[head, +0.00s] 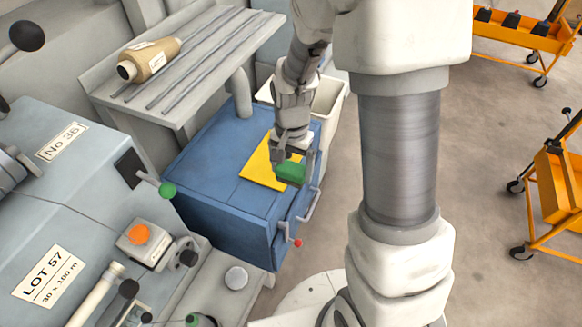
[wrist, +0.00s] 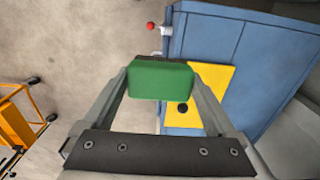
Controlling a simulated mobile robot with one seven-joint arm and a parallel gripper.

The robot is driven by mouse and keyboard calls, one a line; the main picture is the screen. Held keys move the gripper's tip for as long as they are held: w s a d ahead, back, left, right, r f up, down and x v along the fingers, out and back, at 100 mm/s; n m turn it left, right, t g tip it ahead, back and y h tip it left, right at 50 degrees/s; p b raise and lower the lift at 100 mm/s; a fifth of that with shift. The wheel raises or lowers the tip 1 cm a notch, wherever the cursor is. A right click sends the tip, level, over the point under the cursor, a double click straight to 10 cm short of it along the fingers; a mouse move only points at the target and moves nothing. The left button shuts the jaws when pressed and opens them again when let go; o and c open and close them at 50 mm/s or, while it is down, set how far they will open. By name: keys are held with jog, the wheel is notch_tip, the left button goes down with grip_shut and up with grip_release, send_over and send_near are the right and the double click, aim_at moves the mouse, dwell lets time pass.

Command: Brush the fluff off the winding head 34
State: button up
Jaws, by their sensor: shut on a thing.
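My gripper (head: 292,165) is shut on a green block-shaped thing (wrist: 161,79), which looks like the back of a brush. A dark strip shows along its far edge in the wrist view; any bristles are mostly hidden. The gripper holds it over the front edge of a yellow mat (head: 258,166) on a blue cabinet (head: 215,165). Whether it touches the mat I cannot tell. The grey machine (head: 85,190) at the left bears a plate reading No 36 (head: 61,142). No plate reading 34 and no fluff can be made out.
A shelf (head: 100,87) with rods and a tan spool (head: 148,60) stands behind the cabinet. A pale bin (head: 330,100) is beside it. Orange trolleys (head: 555,190) stand at the right, with open floor between.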

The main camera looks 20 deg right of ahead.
jog(key=shift+c, duration=0.5)
jog(key=p, duration=0.2)
jog(key=n+p, duration=0.1)
jog(key=shift+w+d+r+p, duration=0.15)
jog(key=shift+w+r+p, duration=0.1)
jog(key=shift+r+p, duration=0.15)
jog(key=n+p, duration=0.1)
jog(key=p, duration=0.1)
jog(key=n+p, duration=0.1)
jog(key=p, duration=0.1)
jog(key=n+p, duration=0.1)
jog(key=p, duration=0.1)
jog(key=shift+w+d, duration=0.25)
jog(key=shift+d, duration=0.05)
jog(key=n+p, duration=0.1)
jog(key=p, duration=0.1)
jog(key=n+p, duration=0.1)
jog(key=p, duration=0.2)
jog(key=shift+s+d+f+n, duration=0.2)
jog(key=shift+f+n, duration=0.1)
jog(key=shift+s+f+n+p, duration=0.3)
jog(key=shift+n+p, duration=0.2)
jog(key=shift+p, duration=0.2)
